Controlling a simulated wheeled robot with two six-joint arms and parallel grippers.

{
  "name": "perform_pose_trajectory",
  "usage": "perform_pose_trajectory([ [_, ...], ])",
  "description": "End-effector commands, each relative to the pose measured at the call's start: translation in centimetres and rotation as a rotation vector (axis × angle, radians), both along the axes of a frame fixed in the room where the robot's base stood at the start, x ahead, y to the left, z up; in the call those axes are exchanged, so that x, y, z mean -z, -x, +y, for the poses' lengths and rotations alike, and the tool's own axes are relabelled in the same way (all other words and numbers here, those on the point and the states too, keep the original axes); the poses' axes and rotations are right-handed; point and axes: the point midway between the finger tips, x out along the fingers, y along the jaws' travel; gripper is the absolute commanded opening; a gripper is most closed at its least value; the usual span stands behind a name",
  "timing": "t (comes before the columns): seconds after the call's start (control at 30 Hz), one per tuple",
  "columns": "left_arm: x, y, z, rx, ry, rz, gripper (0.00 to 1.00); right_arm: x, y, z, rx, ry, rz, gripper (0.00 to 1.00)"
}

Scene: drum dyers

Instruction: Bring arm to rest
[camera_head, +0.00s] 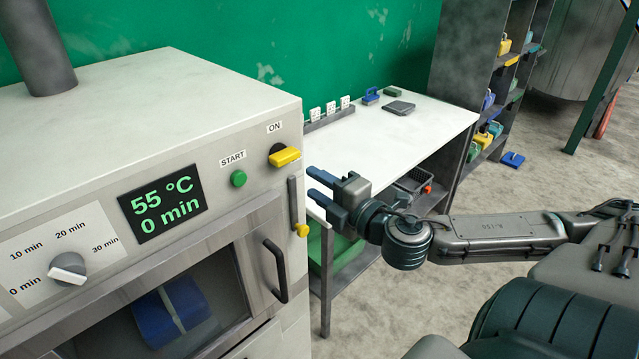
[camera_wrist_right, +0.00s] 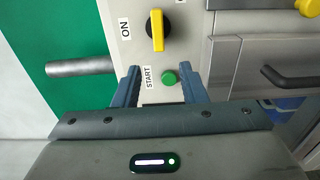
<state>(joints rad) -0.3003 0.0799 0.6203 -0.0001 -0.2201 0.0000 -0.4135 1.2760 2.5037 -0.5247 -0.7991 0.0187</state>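My right gripper (camera_head: 318,190) is open and empty in front of the drum dryer's (camera_head: 150,90) control panel, to the right of the green START button (camera_head: 238,178) in the head view. Its two blue fingers point at the panel. In the right wrist view the fingers (camera_wrist_right: 160,88) are apart, with the START button (camera_wrist_right: 169,77) showing between them. The yellow ON switch (camera_head: 285,157) is at the panel's upper right; it also shows in the wrist view (camera_wrist_right: 157,30). The display (camera_head: 162,203) reads 55 °C and 0 min. My left gripper is in neither view.
The dryer door (camera_head: 180,300) looks shut, with a dark handle (camera_head: 275,270) and something blue behind its window. A yellow latch (camera_head: 301,229) sits beside it. A white table (camera_head: 400,135) and a shelf (camera_head: 490,70) stand behind my right arm. Floor is open at the right.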

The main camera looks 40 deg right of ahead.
Motion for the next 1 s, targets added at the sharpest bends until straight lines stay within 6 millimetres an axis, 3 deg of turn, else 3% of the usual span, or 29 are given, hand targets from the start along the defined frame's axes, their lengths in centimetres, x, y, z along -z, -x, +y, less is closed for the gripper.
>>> perform_pose_trajectory([
  [0.37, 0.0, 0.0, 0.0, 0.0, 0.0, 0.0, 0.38, 0.0, 0.0, -0.1, 0.001, -0.001, 0.0, 0.38],
  [0.47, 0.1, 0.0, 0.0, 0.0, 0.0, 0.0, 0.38, 1.0, -0.6, -1.1, 0.026, -0.011, 0.013, 0.38],
  [0.53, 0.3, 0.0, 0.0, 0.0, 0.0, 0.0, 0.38, 2.8, -1.5, -2.8, 0.068, -0.03, 0.034, 0.38],
  [0.67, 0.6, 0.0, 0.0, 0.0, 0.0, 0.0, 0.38, 8.8, -3.6, -8.3, 0.194, -0.1, 0.111, 0.38],
  [0.77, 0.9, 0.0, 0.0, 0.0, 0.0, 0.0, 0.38, 15.0, -4.4, -13.0, 0.304, -0.174, 0.189, 0.38],
  [0.9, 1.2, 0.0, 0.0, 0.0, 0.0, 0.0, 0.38, 24.4, -3.7, -18.4, 0.444, -0.286, 0.297, 0.38],
  [1.0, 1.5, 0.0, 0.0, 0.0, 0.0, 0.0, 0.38, 31.4, -2.0, -21.1, 0.537, -0.372, 0.375, 0.38],
])
